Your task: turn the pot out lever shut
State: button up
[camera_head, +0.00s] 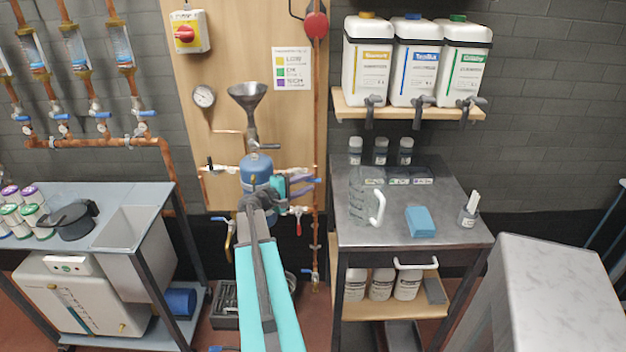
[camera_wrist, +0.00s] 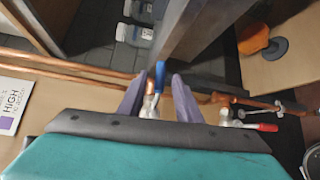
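A valve with a blue lever (camera_wrist: 159,75) sits between the purple fingers of my gripper (camera_wrist: 158,82) in the wrist view. The fingers are spread, with a visible gap on each side of the lever. In the head view, my gripper (camera_head: 304,187) reaches right, just beside the blue pot (camera_head: 256,167) on the wooden panel. The blue lever is hard to make out there. A red lever (camera_wrist: 266,127) on a second valve shows to the right in the wrist view, and below my gripper in the head view (camera_head: 298,226). No label readable here names the pot out lever.
Copper pipe (camera_head: 318,120) runs down the panel's right side, close to my gripper. A metal table (camera_head: 455,210) with a jug (camera_head: 359,199) and blue cloth (camera_head: 420,221) stands right. A funnel (camera_head: 247,93) sits above the pot. Another blue lever (camera_head: 307,271) is low on the pipe.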

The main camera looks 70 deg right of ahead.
aim_at(311, 181)
jog(key=shift+p+x, duration=0.35)
jog(key=shift+x, duration=1.55)
grip_shut()
